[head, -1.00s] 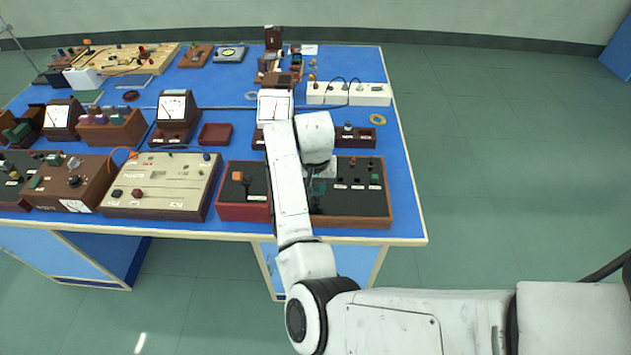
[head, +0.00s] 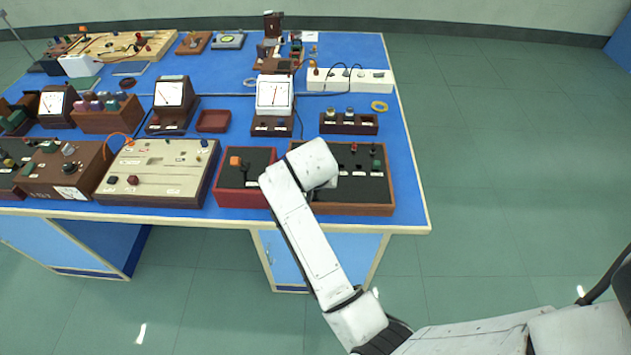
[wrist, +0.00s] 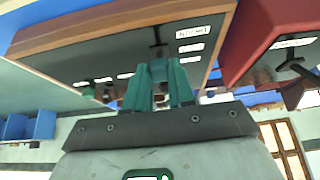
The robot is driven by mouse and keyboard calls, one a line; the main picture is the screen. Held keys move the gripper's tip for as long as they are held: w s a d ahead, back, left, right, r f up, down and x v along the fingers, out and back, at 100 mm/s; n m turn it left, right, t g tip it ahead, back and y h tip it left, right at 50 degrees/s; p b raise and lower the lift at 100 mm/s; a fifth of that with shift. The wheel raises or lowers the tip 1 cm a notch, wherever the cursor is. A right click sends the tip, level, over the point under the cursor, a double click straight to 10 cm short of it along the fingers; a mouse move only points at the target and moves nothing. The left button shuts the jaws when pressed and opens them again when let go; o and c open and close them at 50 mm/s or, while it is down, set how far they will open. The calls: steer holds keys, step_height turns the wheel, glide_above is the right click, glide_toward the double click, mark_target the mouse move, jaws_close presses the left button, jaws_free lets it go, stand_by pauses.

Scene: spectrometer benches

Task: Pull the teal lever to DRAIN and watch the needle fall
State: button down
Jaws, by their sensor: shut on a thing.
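In the wrist view my gripper (wrist: 158,78) has two teal fingers, shut on the teal lever (wrist: 158,66), whose teal handle shows between them. The lever's slot and several white labels are on the dark panel of a wood-framed box (wrist: 120,58); the label text is too blurred to read surely. In the head view my arm hides the gripper and lever over this box (head: 350,208). A white-faced meter (head: 274,92) stands on a brown base behind the box. Its needle is near upright.
A red-framed box (head: 228,186) with an orange-knobbed lever is close on the left of the lever box. A cream panel (head: 160,168) lies further left. A brown block (head: 348,123) with knobs is behind. The bench's right edge is clear.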

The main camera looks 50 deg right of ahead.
steer(key=c, duration=1)
jaws_free()
steer(key=shift+o, duration=0.2)
steer(key=b+v, duration=0.1)
steer(key=v, duration=0.9)
steer(key=shift+a+r, duration=0.25)
steer(key=shift+r, duration=0.1)
steer(key=shift+s, duration=0.15)
